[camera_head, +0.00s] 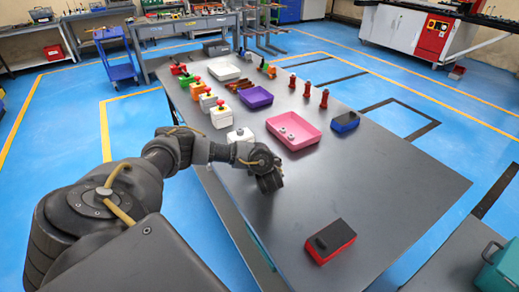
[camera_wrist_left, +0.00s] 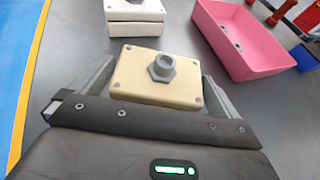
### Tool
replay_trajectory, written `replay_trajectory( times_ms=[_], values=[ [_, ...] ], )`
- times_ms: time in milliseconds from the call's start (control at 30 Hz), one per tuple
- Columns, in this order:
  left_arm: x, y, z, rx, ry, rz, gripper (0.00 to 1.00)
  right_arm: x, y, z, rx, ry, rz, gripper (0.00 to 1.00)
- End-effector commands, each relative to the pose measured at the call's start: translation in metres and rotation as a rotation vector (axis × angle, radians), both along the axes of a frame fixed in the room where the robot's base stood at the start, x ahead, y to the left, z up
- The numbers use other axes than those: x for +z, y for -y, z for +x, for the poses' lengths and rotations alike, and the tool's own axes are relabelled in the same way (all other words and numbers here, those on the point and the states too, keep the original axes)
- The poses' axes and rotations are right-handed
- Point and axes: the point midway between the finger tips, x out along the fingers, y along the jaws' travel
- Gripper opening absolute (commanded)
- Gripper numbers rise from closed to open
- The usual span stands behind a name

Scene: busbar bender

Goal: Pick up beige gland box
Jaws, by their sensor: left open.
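The beige gland box (camera_wrist_left: 142,88) lies flat on the table in the left wrist view, with a grey hexagonal gland on its top and a screw at each corner. My left gripper (camera_wrist_left: 157,84) is open, with one finger on either side of the box. I cannot tell whether the fingers touch it. In the head view my left gripper (camera_head: 268,180) points down over the table, and the beige box is hidden behind it. My right gripper is not in view.
A white box (camera_head: 240,135) stands just beyond the gripper, with a pink bin (camera_head: 309,137) holding grey parts to its right. The table's right part is clear.

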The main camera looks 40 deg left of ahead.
Motion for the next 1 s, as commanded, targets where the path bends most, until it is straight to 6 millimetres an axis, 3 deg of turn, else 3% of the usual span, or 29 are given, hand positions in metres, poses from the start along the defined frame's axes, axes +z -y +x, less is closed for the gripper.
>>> replay_trajectory(
  times_ms=[200, 500, 767, 1000],
  values=[
    [0.0, 0.0, 0.0, 0.0, 0.0, 0.0, 1.0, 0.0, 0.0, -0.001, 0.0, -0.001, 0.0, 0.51],
    [0.0, 0.0, 0.0, -0.001, 0.001, -0.001, 0.64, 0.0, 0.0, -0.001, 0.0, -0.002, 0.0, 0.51],
    [0.002, 0.001, 0.0, -0.001, 0.001, -0.001, 0.64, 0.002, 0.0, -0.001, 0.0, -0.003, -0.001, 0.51],
    [0.024, 0.002, 0.002, -0.003, 0.002, -0.002, 0.64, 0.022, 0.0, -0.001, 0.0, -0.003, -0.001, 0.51]
  ],
)
